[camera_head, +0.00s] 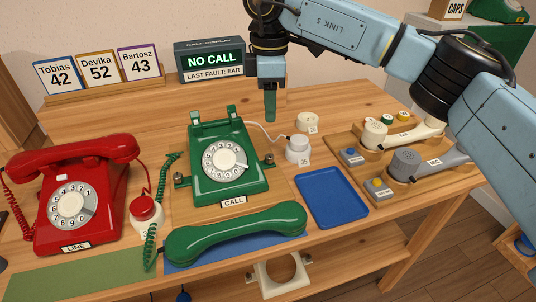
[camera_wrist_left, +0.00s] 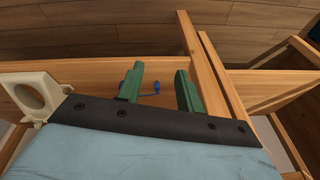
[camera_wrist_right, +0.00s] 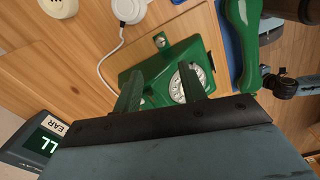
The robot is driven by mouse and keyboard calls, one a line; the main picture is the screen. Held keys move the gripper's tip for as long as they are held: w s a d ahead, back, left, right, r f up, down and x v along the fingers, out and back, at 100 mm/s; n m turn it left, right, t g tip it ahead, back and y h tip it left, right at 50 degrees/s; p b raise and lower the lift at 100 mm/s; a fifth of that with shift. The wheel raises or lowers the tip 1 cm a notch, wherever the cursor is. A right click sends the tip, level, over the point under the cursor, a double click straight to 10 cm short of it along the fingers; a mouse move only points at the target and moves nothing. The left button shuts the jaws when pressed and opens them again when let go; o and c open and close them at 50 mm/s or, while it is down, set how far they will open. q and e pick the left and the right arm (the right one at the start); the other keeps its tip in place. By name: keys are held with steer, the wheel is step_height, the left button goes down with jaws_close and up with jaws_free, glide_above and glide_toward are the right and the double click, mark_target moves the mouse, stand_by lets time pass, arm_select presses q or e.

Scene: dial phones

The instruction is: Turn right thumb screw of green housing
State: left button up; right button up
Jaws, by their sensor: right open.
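The green housing (camera_head: 228,186) is the body of a dial phone with a white dial, in the middle of the table. Its right thumb screw (camera_head: 268,160) is a small metal knob on the right side; it also shows in the right wrist view (camera_wrist_right: 161,41). A matching left thumb screw (camera_head: 180,180) is on the other side. My right gripper (camera_head: 270,118) is above and behind the right screw, apart from it. In the right wrist view its fingers (camera_wrist_right: 160,86) are open and empty. My left gripper (camera_wrist_left: 157,86) is open and empty, seen only in its own wrist view.
The green handset (camera_head: 235,236) lies in front of the housing. A white round part (camera_head: 298,150) with a cable stands to the right, near a blue tray (camera_head: 332,197). A red phone (camera_head: 75,200) is at left. The display (camera_head: 210,62) stands behind.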

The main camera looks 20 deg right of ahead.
mark_target(270, 156)
step_height(270, 156, down, 12)
steer(key=b, duration=0.3)
steer(key=shift+r, duration=0.15)
steer(key=shift+f, duration=0.7)
arm_select(q)
step_height(270, 156, up, 9)
steer(key=s+d, duration=0.1)
steer(key=d, duration=0.1)
steer(key=shift+d+t+h, duration=0.3)
steer(key=shift+d, duration=0.1)
steer(key=shift+r, duration=0.1)
arm_select(e)
jaws_close()
